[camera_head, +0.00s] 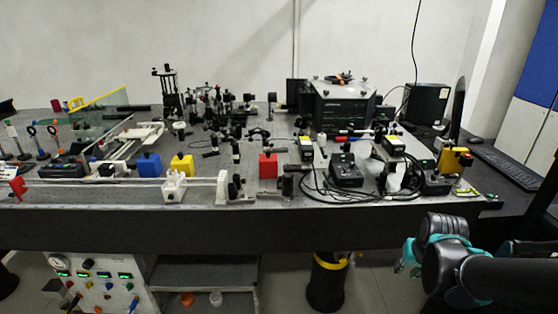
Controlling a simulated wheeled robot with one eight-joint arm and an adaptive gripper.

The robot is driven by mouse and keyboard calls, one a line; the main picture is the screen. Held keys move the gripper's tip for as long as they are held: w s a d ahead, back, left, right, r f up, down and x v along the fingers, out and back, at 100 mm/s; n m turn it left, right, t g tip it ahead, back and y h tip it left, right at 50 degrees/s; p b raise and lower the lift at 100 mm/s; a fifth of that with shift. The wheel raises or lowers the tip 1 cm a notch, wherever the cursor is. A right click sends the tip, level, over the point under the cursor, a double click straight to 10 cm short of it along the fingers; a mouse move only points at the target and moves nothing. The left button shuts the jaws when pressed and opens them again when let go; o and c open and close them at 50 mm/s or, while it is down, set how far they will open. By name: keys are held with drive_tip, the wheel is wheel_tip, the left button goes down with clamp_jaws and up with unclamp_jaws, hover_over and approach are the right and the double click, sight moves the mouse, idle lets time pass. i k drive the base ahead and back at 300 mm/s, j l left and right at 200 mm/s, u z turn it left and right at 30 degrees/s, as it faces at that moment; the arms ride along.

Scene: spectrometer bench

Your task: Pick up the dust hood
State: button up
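A clear, greenish panelled cover with a yellow edge (98,99) stands at the back left of the bench. It looks like the dust hood, but I cannot tell for sure, and its lower part is partly hidden by other equipment. My arm, black with teal bands, is at the lower right, in front of the bench and below its top. A small grey and teal part at its left end, perhaps my gripper (402,262), is far from the cover. Its fingers are too small and hidden to read.
The dark bench (250,232) is crowded with optics, a long rail (120,182), blue (149,166), yellow (182,165) and red (268,165) blocks, and cables. A large black instrument (340,105) stands at the back. A control cabinet (92,284) is below, left.

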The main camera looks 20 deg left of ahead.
sight(267, 162)
drive_tip(key=u, duration=1.35)
